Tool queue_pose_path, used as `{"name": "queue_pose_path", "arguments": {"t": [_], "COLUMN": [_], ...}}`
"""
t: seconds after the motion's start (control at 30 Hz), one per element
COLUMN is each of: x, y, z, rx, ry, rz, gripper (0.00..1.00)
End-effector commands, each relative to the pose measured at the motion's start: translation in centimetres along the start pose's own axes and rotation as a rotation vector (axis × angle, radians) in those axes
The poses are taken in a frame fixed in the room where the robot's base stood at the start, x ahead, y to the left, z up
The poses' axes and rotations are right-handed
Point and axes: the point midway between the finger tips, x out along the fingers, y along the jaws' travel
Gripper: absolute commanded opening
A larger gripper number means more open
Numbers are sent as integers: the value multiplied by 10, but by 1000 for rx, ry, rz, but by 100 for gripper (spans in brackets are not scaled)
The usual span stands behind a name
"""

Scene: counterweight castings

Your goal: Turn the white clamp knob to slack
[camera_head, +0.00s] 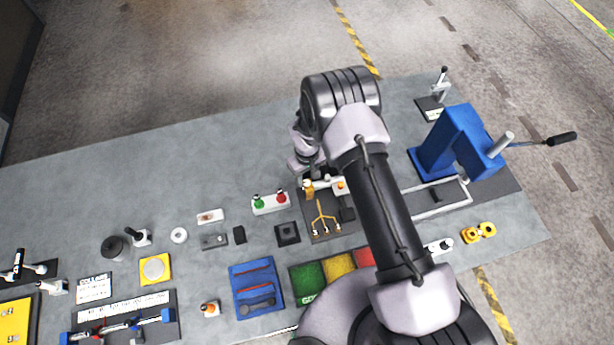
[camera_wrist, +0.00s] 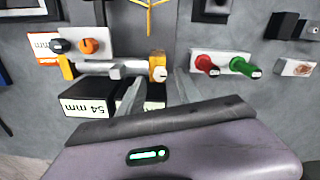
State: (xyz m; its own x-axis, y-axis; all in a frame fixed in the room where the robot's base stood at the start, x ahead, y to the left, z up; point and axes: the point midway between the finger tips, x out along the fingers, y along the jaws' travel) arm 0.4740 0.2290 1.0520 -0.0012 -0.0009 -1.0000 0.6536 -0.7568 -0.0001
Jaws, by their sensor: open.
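A small white knob (camera_wrist: 160,74) sits on the face of a yellow clamp block (camera_wrist: 157,58) in the wrist view. The clamp block also shows in the head view (camera_head: 309,188). A pale rod (camera_wrist: 105,68) runs from this block to a second yellow holder (camera_wrist: 66,67). My gripper (camera_wrist: 158,82) is open, with one finger on each side below the knob. In the head view my arm partly hides this fixture.
A white plate with an orange knob (camera_wrist: 90,46) and a dark knob stands beside the rod. A block marked 54 mm (camera_wrist: 88,106) lies under it. A plate with red and green buttons (camera_head: 271,203) is nearby. A blue press (camera_head: 455,145) stands right. The bench's back left is clear.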

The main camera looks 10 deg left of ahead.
Motion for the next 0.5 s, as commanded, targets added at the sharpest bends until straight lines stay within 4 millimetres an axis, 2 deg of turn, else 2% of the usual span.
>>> {"name": "queue_pose_path", "arguments": {"t": [0.1, 0.2, 0.47, 0.5], "x": [16, 22, 24, 24], "y": [0, 0, 0, 0], "z": [0, 0, -1, 0], "rx": [1, 1, 1, 1], "ry": [0, 1, 1, 1], "rz": [0, 0, 0, 0], "gripper": [41, 41, 41, 35]}}
